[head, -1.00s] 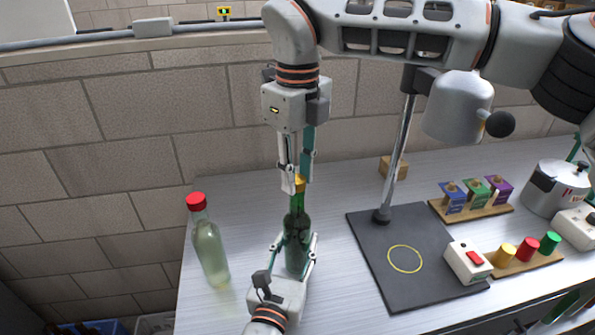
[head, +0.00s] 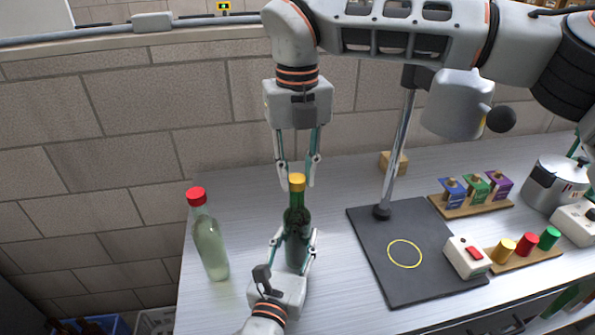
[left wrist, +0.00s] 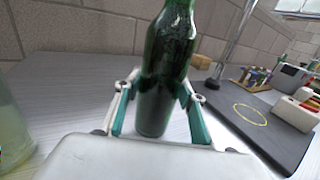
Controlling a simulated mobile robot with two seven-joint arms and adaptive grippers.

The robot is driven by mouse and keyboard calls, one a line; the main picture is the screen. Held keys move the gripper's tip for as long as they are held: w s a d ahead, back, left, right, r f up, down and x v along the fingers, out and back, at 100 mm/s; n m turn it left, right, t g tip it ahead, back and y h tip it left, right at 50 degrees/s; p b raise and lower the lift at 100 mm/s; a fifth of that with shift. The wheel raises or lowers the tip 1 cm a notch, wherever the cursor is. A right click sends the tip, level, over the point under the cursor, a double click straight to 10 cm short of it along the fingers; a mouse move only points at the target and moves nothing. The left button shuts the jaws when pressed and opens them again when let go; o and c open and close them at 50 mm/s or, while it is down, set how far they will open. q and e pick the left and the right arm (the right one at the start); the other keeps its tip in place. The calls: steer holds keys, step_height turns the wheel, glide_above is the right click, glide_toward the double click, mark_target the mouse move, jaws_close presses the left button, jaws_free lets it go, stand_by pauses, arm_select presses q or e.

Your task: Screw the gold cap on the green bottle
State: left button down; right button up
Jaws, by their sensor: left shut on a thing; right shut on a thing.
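The green bottle (head: 297,222) stands upright on the bench; its body also shows in the left wrist view (left wrist: 166,65). My left gripper (head: 283,238) is shut around the bottle's body, one finger on each side. The gold cap (head: 297,180) sits straight on top of the bottle's neck, with no gap that I can see. My right gripper (head: 297,183) points down from above, its fingertips on either side of the cap, shut on it. The cap and the neck top are outside the left wrist view.
A clear bottle with a red cap (head: 208,240) stands left of the green bottle. A dark stand base (head: 430,275) with a yellow ring and upright pole is at right. Beyond are a switch box (head: 467,257), coloured caps on a board (head: 525,260) and a pot (head: 556,187).

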steer(key=m, duration=0.8)
steer(key=shift+a+m, duration=0.1)
steer(key=shift+m, duration=0.3)
steer(key=m, duration=1.4)
steer(key=shift+w, duration=0.1)
steer(key=m, duration=0.3)
steer(key=shift+m, duration=0.3)
steer(key=m, duration=0.3)
steer(key=shift+f+m, duration=0.1)
steer(key=shift+m, duration=0.3)
steer(key=shift+c, duration=0.2)
steer(key=o, duration=0.7)
steer(key=shift+w, duration=0.1)
